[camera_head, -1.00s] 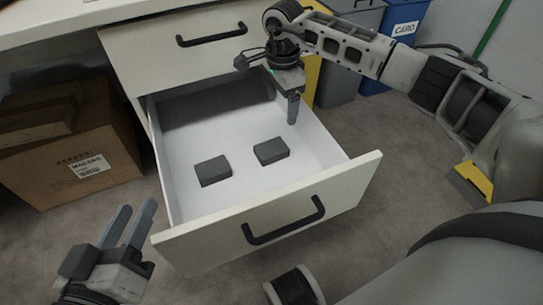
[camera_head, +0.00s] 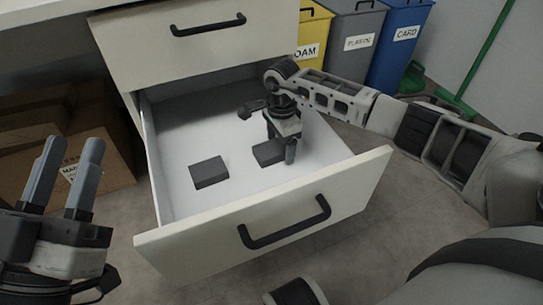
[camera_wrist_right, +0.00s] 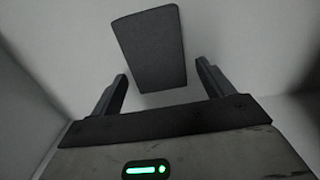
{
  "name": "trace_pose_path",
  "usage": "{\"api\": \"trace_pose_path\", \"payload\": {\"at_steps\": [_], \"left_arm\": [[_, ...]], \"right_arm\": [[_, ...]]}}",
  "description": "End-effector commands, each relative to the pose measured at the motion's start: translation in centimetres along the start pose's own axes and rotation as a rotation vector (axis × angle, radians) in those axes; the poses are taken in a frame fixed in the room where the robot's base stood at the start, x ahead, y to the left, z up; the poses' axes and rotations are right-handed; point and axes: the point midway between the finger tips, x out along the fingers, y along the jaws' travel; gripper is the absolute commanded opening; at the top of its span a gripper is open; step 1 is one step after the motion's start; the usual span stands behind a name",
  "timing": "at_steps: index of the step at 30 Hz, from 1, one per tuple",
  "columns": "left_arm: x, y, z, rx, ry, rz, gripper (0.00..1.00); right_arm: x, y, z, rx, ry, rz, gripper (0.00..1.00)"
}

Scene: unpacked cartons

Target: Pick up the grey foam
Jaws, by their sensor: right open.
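Two dark grey foam blocks lie apart on the white floor of the open drawer (camera_head: 215,225): a left block (camera_head: 209,172) and a right block (camera_head: 268,153). My right gripper (camera_head: 284,152) is down inside the drawer at the right block and partly hides it. In the right wrist view a grey block (camera_wrist_right: 150,48) lies ahead, its near end between the open fingertips of the right gripper (camera_wrist_right: 162,76). Bare drawer floor shows on both sides, so I see no grip. My left gripper (camera_head: 72,150) is open and empty, outside the drawer at the left.
The drawer front with its black handle (camera_head: 286,226) faces me. A closed drawer (camera_head: 200,45) is above. Cardboard boxes (camera_head: 112,165) stand at the left. Yellow (camera_head: 312,28), grey (camera_head: 352,50) and blue (camera_head: 405,40) bins stand behind at the right.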

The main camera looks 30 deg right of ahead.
Motion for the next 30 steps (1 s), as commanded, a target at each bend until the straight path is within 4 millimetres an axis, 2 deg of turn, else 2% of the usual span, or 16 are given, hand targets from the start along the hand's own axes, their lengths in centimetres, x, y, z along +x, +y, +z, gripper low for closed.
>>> {"api": "trace_pose_path", "payload": {"at_steps": [8,13,26,30], "left_arm": [[0.1,0.1,-0.4,0.019,0.020,0.006,0.36],[0.1,0.1,-0.3,0.018,0.019,0.006,0.36],[0.2,0.1,-0.5,0.002,0.006,0.006,0.36],[-0.5,-0.1,1.4,-0.117,-0.114,-0.040,0.36]], "right_arm": [[0.2,0.0,0.0,0.000,-0.001,-0.002,0.80],[0.2,0.0,0.0,0.000,-0.001,-0.001,0.33],[-0.4,-0.1,0.0,0.000,-0.001,-0.002,0.32],[-2.1,-0.1,0.0,0.000,-0.002,-0.003,0.32]]}}
